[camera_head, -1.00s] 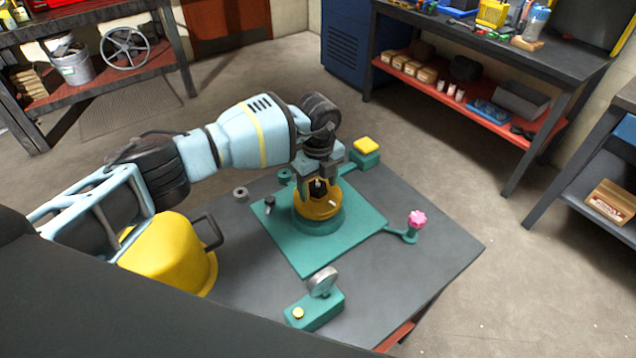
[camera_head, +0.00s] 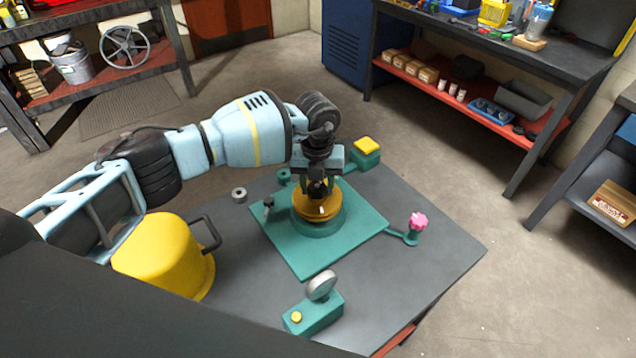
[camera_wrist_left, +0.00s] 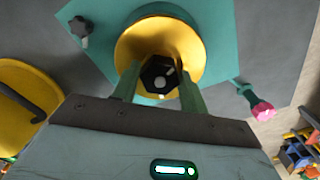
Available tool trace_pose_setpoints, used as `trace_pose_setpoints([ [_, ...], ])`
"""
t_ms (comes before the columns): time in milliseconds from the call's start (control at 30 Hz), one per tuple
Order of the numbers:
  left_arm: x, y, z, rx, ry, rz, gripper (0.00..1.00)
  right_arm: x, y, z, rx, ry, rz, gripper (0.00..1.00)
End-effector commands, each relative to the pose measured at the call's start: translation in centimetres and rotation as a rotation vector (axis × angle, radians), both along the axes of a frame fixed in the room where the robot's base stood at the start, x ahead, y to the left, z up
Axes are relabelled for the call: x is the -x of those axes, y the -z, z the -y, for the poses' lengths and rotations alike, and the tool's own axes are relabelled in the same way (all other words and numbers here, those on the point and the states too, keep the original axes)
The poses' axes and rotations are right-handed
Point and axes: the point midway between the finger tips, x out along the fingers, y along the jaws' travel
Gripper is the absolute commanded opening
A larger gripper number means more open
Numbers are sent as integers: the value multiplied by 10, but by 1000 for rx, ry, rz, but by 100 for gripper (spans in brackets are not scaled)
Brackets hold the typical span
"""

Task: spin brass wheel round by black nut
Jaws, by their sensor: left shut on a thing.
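The brass wheel (camera_head: 312,207) sits on a round teal base in the middle of a teal plate (camera_head: 313,259). My left gripper (camera_head: 318,185) points down over the wheel's centre and hides part of it. In the left wrist view its two fingers (camera_wrist_left: 159,88) are shut on the black nut (camera_wrist_left: 155,75) at the middle of the brass wheel (camera_wrist_left: 139,50). The nut has a light round spot on its top. My right gripper is in neither view.
The table's right front is bare.

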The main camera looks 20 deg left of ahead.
Motion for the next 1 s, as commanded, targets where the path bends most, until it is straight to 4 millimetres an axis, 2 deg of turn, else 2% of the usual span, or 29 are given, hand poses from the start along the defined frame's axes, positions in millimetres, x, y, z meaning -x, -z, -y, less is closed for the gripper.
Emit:
trace_pose_setpoints([
  [500,-1,1,0,2,588,2,27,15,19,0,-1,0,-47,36],
  [833,-1,-1,1,2,633,4,27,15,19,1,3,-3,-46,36],
  [867,-1,-1,1,2,632,4,47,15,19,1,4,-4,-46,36],
  [1000,-1,-1,0,1,631,3,66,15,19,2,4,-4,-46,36],
])
